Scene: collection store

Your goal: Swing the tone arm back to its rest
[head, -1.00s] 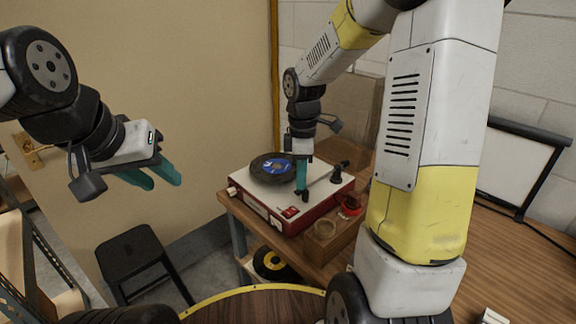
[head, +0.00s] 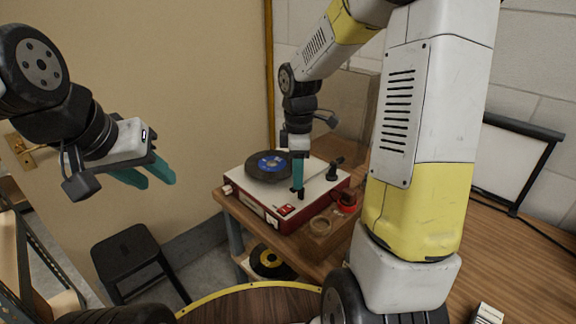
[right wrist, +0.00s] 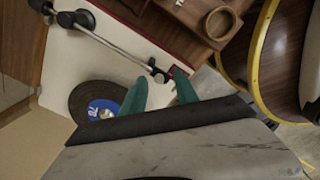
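The red and white record player (head: 285,207) stands on a wooden table, with a black record with a blue label (head: 268,165) on it. The record also shows in the right wrist view (right wrist: 100,103). The silver tone arm (right wrist: 118,47) runs from its black pivot to a dark head end, which lies beside the record, off its edge. My right gripper (head: 298,195) points down over the deck. In the right wrist view its teal fingers (right wrist: 161,76) are apart, with the head end between or just beyond the tips; contact is unclear. My left gripper (head: 155,178) is open and empty, far left.
A wooden block with a round hollow (head: 320,226) and a red round item (head: 347,200) sit right of the player. A black stool (head: 130,255) stands on the floor at left. A yellow-labelled record (head: 270,262) lies on a lower shelf.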

